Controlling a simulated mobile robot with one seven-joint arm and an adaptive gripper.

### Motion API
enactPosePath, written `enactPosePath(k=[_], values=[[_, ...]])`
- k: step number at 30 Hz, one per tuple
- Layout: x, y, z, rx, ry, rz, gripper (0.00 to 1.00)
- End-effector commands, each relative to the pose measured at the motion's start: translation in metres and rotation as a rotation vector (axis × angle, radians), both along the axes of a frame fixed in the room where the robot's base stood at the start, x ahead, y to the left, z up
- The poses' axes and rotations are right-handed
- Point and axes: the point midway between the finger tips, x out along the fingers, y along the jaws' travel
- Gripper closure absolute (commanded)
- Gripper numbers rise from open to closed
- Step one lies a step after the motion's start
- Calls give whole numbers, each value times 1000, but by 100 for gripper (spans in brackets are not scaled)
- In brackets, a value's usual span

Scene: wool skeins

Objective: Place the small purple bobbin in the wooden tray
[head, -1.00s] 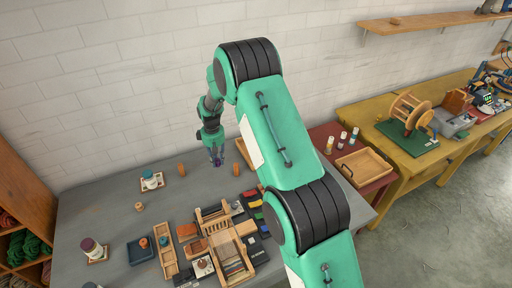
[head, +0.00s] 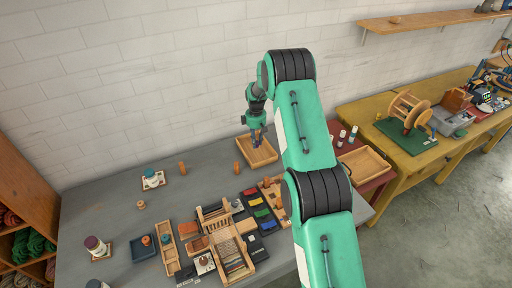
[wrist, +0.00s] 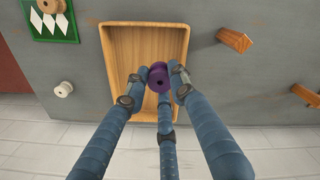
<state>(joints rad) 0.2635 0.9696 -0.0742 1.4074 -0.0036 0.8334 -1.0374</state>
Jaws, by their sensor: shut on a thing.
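My gripper (head: 257,137) has its fingers shut on the small purple bobbin (wrist: 158,77), which shows between the fingertips in the wrist view. In the head view the bobbin is too small to make out clearly. The wooden tray (wrist: 130,45) lies behind the bobbin in the wrist view, with a pale wood floor and raised rim. In the head view the tray (head: 264,160) is at the back right of the grey table, and my gripper is over it. The bobbin appears held above the tray floor; the exact height cannot be told.
A wooden peg (head: 237,168) stands just left of the tray, with another (head: 182,168) farther left. A second wooden tray (head: 364,163) is on the red table to the right. The loom (head: 228,240) and several coloured pieces fill the front of the grey table.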

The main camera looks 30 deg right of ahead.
Motion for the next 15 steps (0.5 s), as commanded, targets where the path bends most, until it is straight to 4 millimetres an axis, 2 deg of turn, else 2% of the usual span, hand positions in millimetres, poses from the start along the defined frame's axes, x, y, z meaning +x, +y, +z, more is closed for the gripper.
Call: enactPosePath(k=[8, 15], values=[[0, 0, -7, 0, 1, -1, 90], [-1, 0, -39, 1, 2, -1, 90]])
